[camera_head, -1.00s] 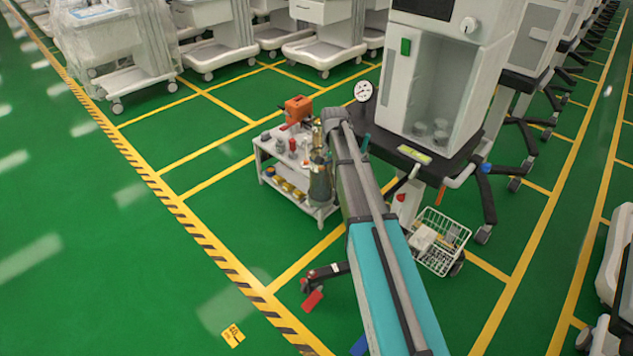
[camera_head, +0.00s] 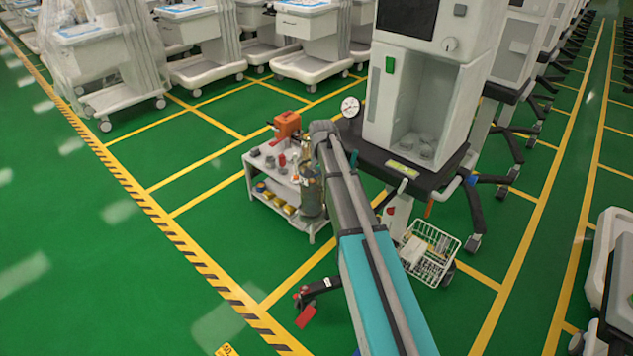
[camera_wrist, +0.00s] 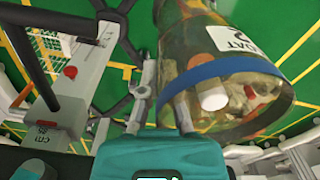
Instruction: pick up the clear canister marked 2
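The clear canister (camera_wrist: 232,65) fills the upper right of the wrist view. It has a blue band near its lower end, mixed contents inside and a white label with a 2, seen upside down. What seems to be the same canister (camera_head: 312,197) stands upright by the right end of the small white cart in the head view, partly behind my arm. Whether the right finger touches the canister I cannot tell. In the head view the gripper is hidden.
The small white cart (camera_head: 247,178) carries an orange box (camera_head: 287,124) and several small items. A large white machine (camera_head: 457,105) with a dark base stands right of it. A wire basket (camera_head: 430,255) is in front. Green floor is open at left.

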